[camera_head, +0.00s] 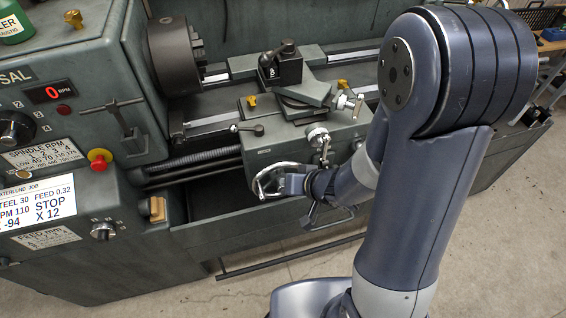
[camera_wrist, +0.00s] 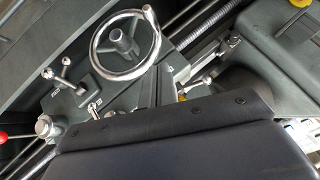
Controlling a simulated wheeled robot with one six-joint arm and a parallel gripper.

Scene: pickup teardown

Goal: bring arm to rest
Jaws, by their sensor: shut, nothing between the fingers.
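My arm reaches from the right of the head view down to the front of the lathe carriage (camera_head: 305,142). My gripper (camera_head: 290,185) is at the end of the arm, small in the head view, beside the chrome handwheel (camera_head: 262,187). It is shut with nothing held. I cannot tell whether it touches the wheel. In the wrist view the handwheel (camera_wrist: 127,42) shows whole at the top, and a dark smooth part of my own arm fills the bottom.
A red stop button (camera_head: 99,159) and a control panel are at the left. Carriage levers (camera_head: 322,140) stick out close to my wrist. Bare concrete floor (camera_head: 500,225) lies at the lower right.

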